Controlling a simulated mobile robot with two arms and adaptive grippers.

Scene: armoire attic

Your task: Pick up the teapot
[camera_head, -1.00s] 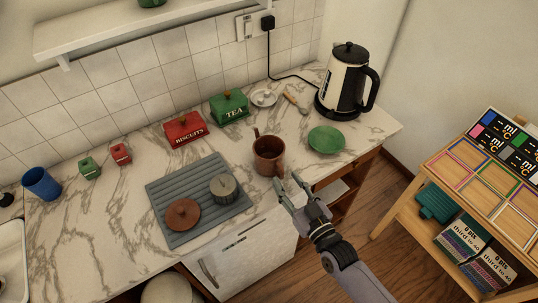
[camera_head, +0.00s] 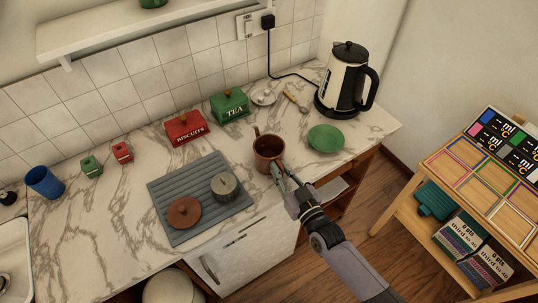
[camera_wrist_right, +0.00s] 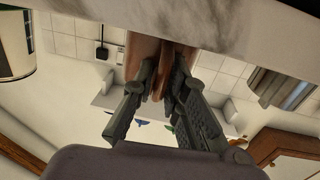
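The brown teapot (camera_head: 268,154) stands upright and lidless on the marble counter, its spout to the back left. My right gripper (camera_head: 279,171) is at its front right side, at the handle. In the right wrist view, the fingers (camera_wrist_right: 165,70) close in on both sides of a brown part of the teapot (camera_wrist_right: 157,86) and look shut on it. The teapot still appears to rest on the counter. My left gripper is not in view.
A green plate (camera_head: 326,139) lies to the right, with a kettle (camera_head: 345,82) behind. A grey ribbed mat (camera_head: 165,188) at left bears a grey pot (camera_head: 225,186) and a brown round lid (camera_head: 183,212). Green (camera_head: 229,106) and red (camera_head: 186,129) tins stand at the back.

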